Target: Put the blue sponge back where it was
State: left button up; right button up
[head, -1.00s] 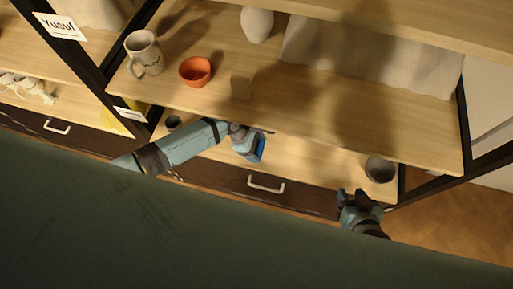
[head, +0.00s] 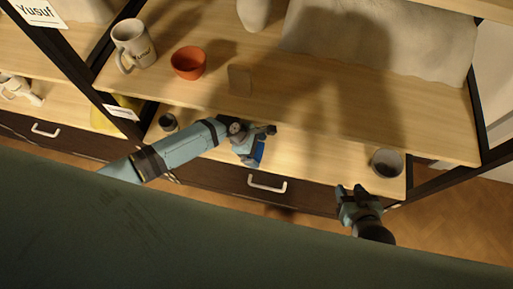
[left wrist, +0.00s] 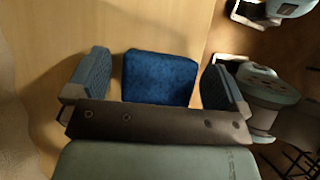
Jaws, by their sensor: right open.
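The blue sponge (head: 258,152) is at my left gripper (head: 262,143), over or on the lower wooden shelf (head: 320,165). In the left wrist view the sponge (left wrist: 160,78) lies between the two fingers, with a visible gap on each side. The left gripper (left wrist: 158,88) is open there. Whether the sponge touches the shelf is unclear. My right gripper (head: 351,193) is open and empty, in front of the shelf's right end.
The upper board (head: 290,110) holds a grey mug (head: 133,42), an orange bowl (head: 188,63), a small tan block (head: 239,79) and a white vase (head: 253,12). A grey cup (head: 387,163) and a dark small cup (head: 168,122) stand on the lower shelf. A drawer handle (head: 267,184) sits below.

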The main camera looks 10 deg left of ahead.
pick_arm(q)
jog(key=r+m, duration=0.1)
jog(key=r, duration=0.1)
jog(key=s+r+m+t+p, duration=0.1)
jog(key=r, duration=0.2)
jog(key=s+a+r+m+t, duration=0.1)
jog(key=r+m, duration=0.1)
jog(key=r, duration=0.1)
jog(key=shift+s+h+p, duration=0.25)
jog(key=shift+h+p, duration=0.05)
jog(key=shift+h, duration=0.1)
jog(key=s+a+r+m+t+y, duration=0.3)
jog(key=s+a+r+m+t, duration=0.2)
jog(key=m, duration=1.1)
jog(key=s+a+t, duration=0.3)
jog(key=s, duration=0.1)
jog(key=shift+a+t+y, duration=0.3)
jog(key=shift+y, duration=0.1)
jog(key=shift+r, duration=0.1)
